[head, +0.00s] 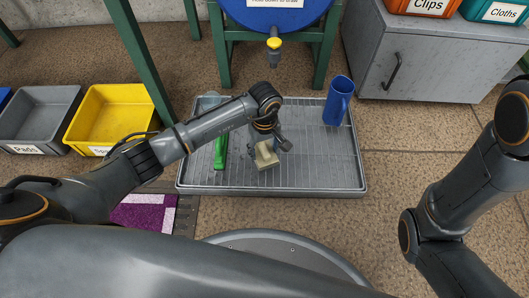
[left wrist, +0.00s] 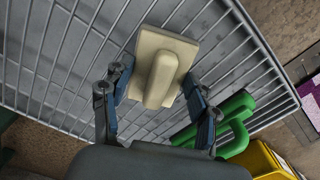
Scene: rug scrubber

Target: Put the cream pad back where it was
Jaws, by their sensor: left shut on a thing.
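A green-handled tool (head: 220,151) lies left of the pad in the tray, and a blue jug (head: 338,101) stands at the back right. A grey bin labelled Pads (head: 37,108) and a yellow bin (head: 105,113) stand left. A yellow tap (head: 274,45) overhangs behind.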

